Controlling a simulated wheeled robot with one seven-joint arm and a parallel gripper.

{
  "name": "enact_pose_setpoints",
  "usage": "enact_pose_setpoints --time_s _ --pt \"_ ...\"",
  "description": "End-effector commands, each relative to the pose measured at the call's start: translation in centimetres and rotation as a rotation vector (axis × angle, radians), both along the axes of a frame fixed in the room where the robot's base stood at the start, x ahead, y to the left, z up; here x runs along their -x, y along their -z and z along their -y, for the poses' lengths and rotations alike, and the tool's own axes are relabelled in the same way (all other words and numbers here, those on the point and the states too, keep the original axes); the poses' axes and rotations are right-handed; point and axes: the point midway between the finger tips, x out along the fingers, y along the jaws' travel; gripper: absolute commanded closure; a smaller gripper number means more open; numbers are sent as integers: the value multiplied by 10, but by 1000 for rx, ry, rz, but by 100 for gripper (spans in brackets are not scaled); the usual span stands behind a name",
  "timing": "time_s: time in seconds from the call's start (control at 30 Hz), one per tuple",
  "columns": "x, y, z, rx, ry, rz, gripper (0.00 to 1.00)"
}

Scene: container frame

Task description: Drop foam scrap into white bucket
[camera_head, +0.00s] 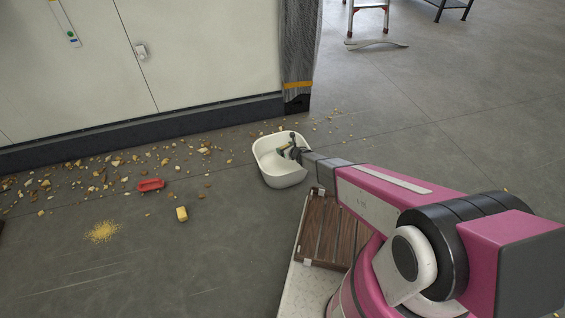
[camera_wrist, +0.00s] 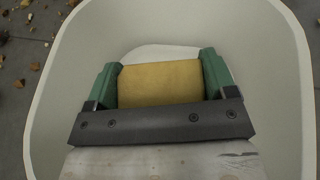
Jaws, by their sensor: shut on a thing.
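The white bucket (camera_head: 284,177) stands on the floor near the cabinet corner. My gripper (camera_head: 290,151) reaches over its rim from the right, with its tip in the bucket's opening. In the wrist view, the green fingers are shut on a yellow foam scrap (camera_wrist: 160,84), one at each side of it. The pale walls of the bucket (camera_wrist: 273,60) surround fingers and foam. In the head view, the held foam cannot be made out. How far the foam is above the bucket's bottom is hard to tell.
A yellow block (camera_head: 181,214), a red object (camera_head: 151,184) and a heap of yellow grains (camera_head: 102,231) lie on the floor at left. Many small crumbs are scattered along the white cabinet (camera_head: 200,60). A brown slatted board (camera_head: 326,232) is beside my arm.

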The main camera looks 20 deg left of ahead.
Motion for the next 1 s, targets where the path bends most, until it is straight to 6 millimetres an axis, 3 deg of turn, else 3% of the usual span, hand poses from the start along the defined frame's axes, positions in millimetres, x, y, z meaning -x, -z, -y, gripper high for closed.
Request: enact_pose_setpoints --time_s 0.03,0.07,0.1,0.47,0.67,1.0 --pt "0 0 0 0 0 0 13" --pt "0 0 0 0 0 0 3" --pt "0 0 0 0 0 0 0" --pt "4 -3 5 0 0 0 0" --pt "19 -13 22 1 0 -1 0" --pt "56 -37 66 0 1 -1 0"
